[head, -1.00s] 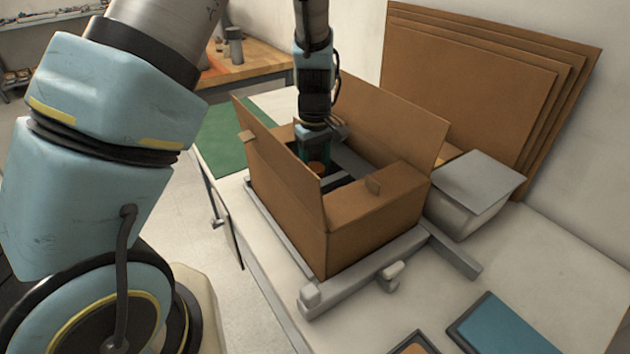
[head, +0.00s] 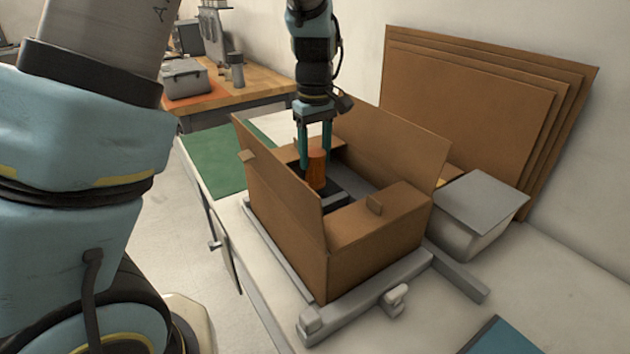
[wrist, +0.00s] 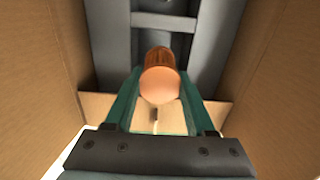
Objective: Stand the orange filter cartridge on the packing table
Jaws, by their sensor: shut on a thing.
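The orange filter cartridge (head: 316,170) is upright between the two green fingers of my gripper (head: 315,165), over the inside of the open cardboard box. In the wrist view the cartridge (wrist: 160,78) shows its pale round end, with a gripper finger on each side (wrist: 158,100). My gripper is shut on it. The packing table (head: 560,285) is the light surface under and around the box. The cartridge's lower end is near the dark grey inside of the box; I cannot tell whether it touches anything there.
The open cardboard box (head: 375,245) has raised flaps around my gripper and sits in a grey frame (head: 365,300). A lidded grey bin (head: 478,210) stands right of it. A green mat (head: 215,155) lies behind left. Flat cardboard sheets (head: 470,95) lean on the wall. The table's front right is mostly clear.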

